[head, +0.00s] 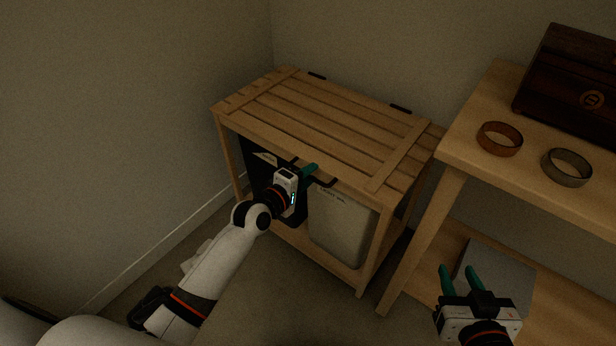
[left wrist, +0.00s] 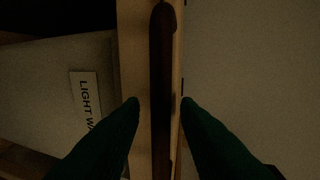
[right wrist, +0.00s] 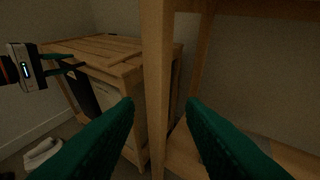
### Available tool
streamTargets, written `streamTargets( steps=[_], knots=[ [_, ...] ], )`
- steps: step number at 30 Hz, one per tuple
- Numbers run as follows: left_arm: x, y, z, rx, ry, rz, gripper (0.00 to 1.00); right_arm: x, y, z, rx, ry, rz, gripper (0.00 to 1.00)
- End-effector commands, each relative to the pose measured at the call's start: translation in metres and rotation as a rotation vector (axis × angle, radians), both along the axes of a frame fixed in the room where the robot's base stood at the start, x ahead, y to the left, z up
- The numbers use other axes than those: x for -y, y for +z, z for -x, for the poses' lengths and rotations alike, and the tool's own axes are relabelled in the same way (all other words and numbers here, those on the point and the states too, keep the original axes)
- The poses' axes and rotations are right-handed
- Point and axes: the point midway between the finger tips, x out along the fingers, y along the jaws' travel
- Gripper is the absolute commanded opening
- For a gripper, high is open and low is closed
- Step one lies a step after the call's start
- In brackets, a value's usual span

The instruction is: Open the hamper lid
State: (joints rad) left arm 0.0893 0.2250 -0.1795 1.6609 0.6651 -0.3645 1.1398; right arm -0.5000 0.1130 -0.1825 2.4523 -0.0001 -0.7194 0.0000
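The wooden hamper (head: 350,127) stands in the corner with its slatted lid lying flat and closed. A dark handle runs along the lid's front edge; it shows in the left wrist view (left wrist: 162,90) as a dark bar running between my left fingers. My left gripper (head: 310,172) is at the front edge of the lid, its green fingertips apart on either side of the handle. I see no contact between them. The hamper also shows in the right wrist view (right wrist: 110,50). My right gripper (head: 460,275) is open and empty, low in front of the wooden table, away from the hamper.
A wooden table (head: 480,95) stands close at the hamper's right. It carries a dark wooden box (head: 570,85), a brown ring (head: 499,139) and a grey ring (head: 566,167). A grey box (head: 505,270) lies on its lower shelf. A wall bounds the left. A light bag (head: 340,228) labelled for light washing hangs inside the hamper.

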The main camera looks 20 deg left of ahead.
Motion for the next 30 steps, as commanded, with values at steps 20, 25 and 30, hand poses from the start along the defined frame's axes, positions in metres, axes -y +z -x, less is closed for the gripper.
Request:
streamTargets(
  steps=[20, 25, 30],
  knots=[
    [0.000, 0.000, 0.000, 0.000, 0.000, 0.000, 0.00, 0.000, 0.001, -0.001, 0.005, 0.000, -0.001, 0.36],
    [0.000, 0.002, -0.001, -0.004, 0.000, -0.001, 0.00, 0.000, 0.002, 0.000, -0.005, 0.000, 0.001, 0.36],
    [0.000, 0.009, -0.001, -0.013, 0.000, -0.005, 0.00, 0.003, -0.026, 0.002, -0.107, -0.006, 0.025, 0.36]
  ],
)
